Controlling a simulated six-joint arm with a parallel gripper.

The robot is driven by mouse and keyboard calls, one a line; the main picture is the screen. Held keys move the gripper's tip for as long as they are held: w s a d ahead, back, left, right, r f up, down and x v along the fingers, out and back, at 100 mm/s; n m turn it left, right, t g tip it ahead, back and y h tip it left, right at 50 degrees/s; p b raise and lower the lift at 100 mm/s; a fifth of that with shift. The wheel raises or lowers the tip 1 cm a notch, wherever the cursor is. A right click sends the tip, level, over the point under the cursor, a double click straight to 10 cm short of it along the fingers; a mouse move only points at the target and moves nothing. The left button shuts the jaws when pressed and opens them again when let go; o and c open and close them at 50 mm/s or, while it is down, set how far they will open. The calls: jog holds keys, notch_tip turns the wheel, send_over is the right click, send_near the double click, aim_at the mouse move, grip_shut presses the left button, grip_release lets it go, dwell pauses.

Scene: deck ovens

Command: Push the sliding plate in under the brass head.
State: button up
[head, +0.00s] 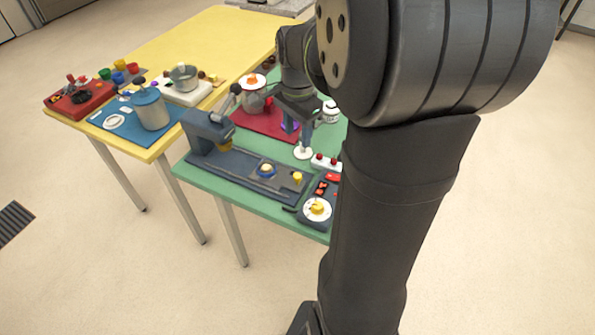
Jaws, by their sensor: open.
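The dark blue press (208,133) stands at the left of the green table, with a brass head (226,145) under its arm. Its base runs to the right as a long track. On the track sits the grey sliding plate (280,178), clear of the brass head and to its right. My gripper (299,132) hangs beyond the track, above the far part of the table, apart from the plate. Its fingers are small and dark here.
A red-buttoned white box (326,162) and a dial box (316,210) stand right of the track. A white round piece (303,153) is near my gripper. A yellow table (170,50) adjoins at left.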

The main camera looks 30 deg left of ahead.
aim_at(298, 175)
notch_tip(298, 175, down, 15)
dwell(0.3)
jog(key=shift+c, duration=0.5)
